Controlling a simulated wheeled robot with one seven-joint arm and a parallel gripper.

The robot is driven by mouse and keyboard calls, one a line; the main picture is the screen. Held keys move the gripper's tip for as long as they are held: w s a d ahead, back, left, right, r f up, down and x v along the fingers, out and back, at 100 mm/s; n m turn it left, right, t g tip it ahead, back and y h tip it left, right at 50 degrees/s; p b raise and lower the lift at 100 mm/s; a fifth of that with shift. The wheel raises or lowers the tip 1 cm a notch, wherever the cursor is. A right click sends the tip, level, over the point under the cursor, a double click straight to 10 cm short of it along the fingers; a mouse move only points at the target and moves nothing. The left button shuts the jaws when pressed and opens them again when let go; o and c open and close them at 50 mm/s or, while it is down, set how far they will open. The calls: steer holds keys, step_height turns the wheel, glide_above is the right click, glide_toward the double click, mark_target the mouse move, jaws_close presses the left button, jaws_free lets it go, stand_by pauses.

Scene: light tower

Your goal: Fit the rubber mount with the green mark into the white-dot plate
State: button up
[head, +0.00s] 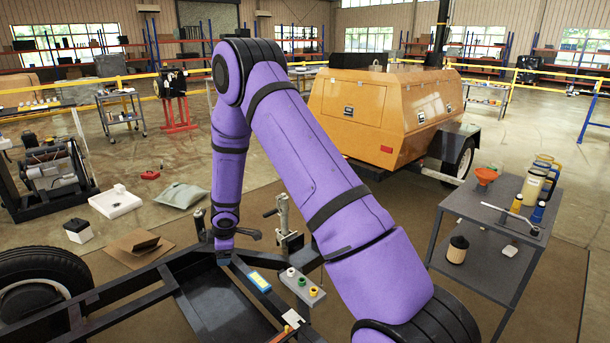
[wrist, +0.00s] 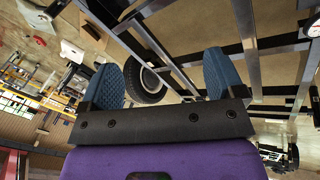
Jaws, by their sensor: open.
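A grey block (head: 303,287) on the black trailer frame carries a row of small mounts: a white-topped one (head: 291,271), a green-marked one (head: 301,282) and a yellow-topped one (head: 313,291). My gripper (wrist: 163,72) is open, with two blue pads apart and nothing between them in the wrist view. In the head view the arm's far end (head: 225,238) hangs over the frame, left of the block; its fingers are hard to make out. I cannot pick out the white-dot plate in either view.
The black frame (head: 140,303) spans the lower left, with a tyre (head: 40,290) beside it. A grey cart (head: 484,218) with bottles stands at right. An upright metal jack (head: 284,215) stands behind the block.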

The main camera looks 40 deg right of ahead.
steer(key=s+d+r+m+t+h, duration=0.15)
steer(key=s+r+m, duration=0.35)
steer(key=r, duration=1.1)
steer(key=s+d+r+m+h, duration=0.1)
steer(key=s+r+m+h, duration=0.1)
steer(key=s+r, duration=0.95)
steer(key=s+a+r+m+y, duration=0.1)
steer(key=s+r, duration=0.5)
steer(key=s, duration=0.6)
steer(key=s+a+r+m+y, duration=0.2)
steer(key=s+a+r+m, duration=0.2)
steer(key=s, duration=0.9)
step_height(320, 180, up, 3)
steer(key=shift+a+r+m, duration=0.2)
steer(key=shift+a+m, duration=0.15)
steer(key=shift+m, duration=0.15)
steer(key=shift+g+y, duration=0.25)
